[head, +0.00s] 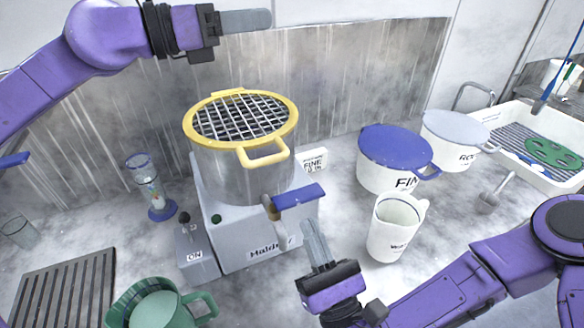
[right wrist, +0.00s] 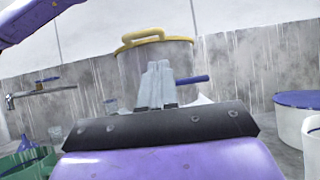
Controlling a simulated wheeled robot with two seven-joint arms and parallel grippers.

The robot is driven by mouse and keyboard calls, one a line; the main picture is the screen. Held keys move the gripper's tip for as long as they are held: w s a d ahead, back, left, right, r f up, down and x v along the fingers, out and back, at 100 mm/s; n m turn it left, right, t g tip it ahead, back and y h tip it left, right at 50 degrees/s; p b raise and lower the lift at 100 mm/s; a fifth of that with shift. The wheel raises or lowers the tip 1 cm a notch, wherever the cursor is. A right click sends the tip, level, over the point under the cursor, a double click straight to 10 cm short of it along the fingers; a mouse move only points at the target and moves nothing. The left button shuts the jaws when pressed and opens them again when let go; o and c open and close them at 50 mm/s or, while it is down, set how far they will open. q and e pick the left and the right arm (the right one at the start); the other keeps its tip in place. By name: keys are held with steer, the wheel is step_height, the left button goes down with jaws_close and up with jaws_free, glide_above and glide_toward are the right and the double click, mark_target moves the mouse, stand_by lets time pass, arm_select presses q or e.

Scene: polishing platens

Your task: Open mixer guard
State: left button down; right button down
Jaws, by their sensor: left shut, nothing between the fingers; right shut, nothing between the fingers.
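The mixer (head: 255,235) stands mid-counter with a steel bowl (head: 235,170). Its guard, a yellow ring with a wire grid (head: 240,118), lies flat over the bowl's top, with a yellow loop handle (head: 264,153) at the front. The yellow handle (right wrist: 142,37) also shows in the right wrist view, above and beyond the fingers. My left gripper (head: 245,20) is shut and empty, high above the guard. My right gripper (head: 314,240) is shut and empty, in front of the mixer at its right, below the guard handle and apart from it.
A blue-handled lever (head: 298,196) juts from the mixer's front near my right gripper. A white jug (head: 395,232) and a blue-lidded tub (head: 394,158) stand at right. A green jug (head: 158,305), a slatted rack (head: 66,290) and a glass cylinder (head: 148,182) stand at left.

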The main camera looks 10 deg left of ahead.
mark_target(286, 159)
arm_select(q)
steer(key=shift+s+a, duration=0.1)
steer(key=shift+a, duration=0.1)
arm_select(e)
steer(key=x, duration=1)
steer(key=shift+s+a, duration=0.1)
steer(key=shift+a, duration=0.05)
steer(key=shift+r, duration=0.9)
arm_select(q)
steer(key=c, duration=1.1)
jaws_free()
arm_select(e)
steer(key=shift+s, duration=0.1)
